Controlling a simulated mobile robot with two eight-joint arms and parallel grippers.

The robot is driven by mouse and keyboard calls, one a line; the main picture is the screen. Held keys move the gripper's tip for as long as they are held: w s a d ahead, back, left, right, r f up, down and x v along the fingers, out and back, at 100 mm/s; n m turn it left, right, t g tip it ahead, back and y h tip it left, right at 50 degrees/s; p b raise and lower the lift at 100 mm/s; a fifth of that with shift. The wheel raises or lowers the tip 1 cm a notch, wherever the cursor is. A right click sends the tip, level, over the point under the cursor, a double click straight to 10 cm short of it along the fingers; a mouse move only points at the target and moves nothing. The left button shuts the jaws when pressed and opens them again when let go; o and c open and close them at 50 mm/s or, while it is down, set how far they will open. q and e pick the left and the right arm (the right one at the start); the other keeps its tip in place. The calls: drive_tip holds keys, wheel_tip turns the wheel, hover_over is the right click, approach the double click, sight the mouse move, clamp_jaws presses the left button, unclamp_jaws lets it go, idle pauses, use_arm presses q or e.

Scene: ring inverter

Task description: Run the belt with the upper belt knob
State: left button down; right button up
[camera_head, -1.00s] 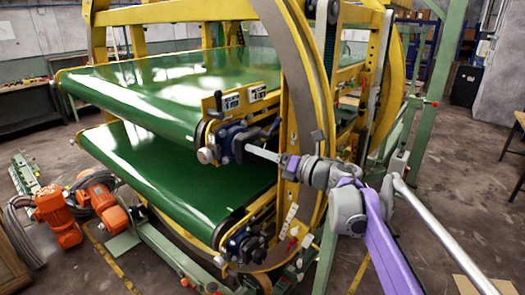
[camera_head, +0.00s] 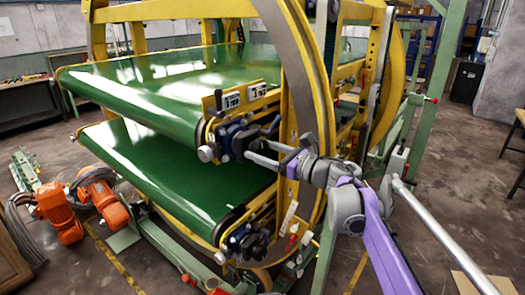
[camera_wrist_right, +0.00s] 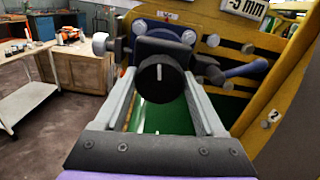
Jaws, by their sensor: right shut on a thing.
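The upper belt knob (camera_wrist_right: 160,76) is round and black with a white pointer line, which stands upright in the right wrist view. My right gripper (camera_head: 250,151) reaches in from the right to the upper belt's drive unit (camera_head: 228,138). Its two grey fingers lie on either side of the knob and are shut on it. In the head view the fingers mostly hide the knob. The upper green belt (camera_head: 165,75) runs away to the left above the lower green belt (camera_head: 175,165). My left gripper is not in view.
A blue lever (camera_wrist_right: 247,69) sticks out to the right of the knob. A lower drive unit (camera_head: 243,240) sits below. Orange machines (camera_head: 60,215) stand on the floor at left.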

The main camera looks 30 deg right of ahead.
idle(0.5)
drive_tip(key=o, duration=1.3)
drive_tip(key=shift+o, duration=0.2)
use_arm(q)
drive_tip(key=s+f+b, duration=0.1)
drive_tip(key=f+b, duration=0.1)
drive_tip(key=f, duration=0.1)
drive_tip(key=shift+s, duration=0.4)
use_arm(e)
drive_tip(key=v, duration=1)
drive_tip(key=shift+s+d, duration=0.15)
drive_tip(key=shift+s, duration=0.25)
